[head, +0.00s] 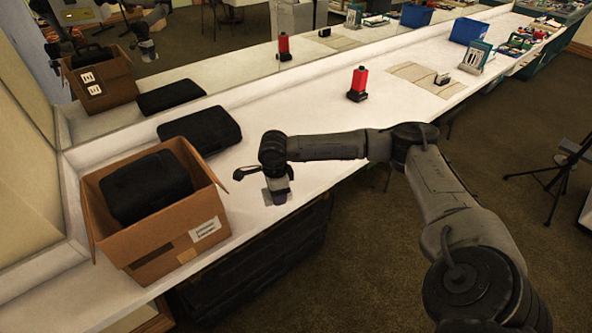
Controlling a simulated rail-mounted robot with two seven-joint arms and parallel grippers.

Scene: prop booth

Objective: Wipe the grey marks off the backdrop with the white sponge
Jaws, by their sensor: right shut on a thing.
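My right arm reaches in from the lower right, and its gripper (277,186) is over the counter's front edge, right of the cardboard box. It is shut on a small pale block (268,197), seemingly the white sponge, mostly covered by the fingers. A plain cream panel (22,165) stands at the far left and may be the backdrop. I cannot make out any grey marks on it. The gripper and sponge are well apart from this panel. My left gripper is not in view.
An open cardboard box (165,243) with a black case (146,187) inside stands on the white counter (290,108). Another black case (199,133) lies behind it. A red-and-black object (358,84) stands farther right. A mirror (230,68) runs along the back.

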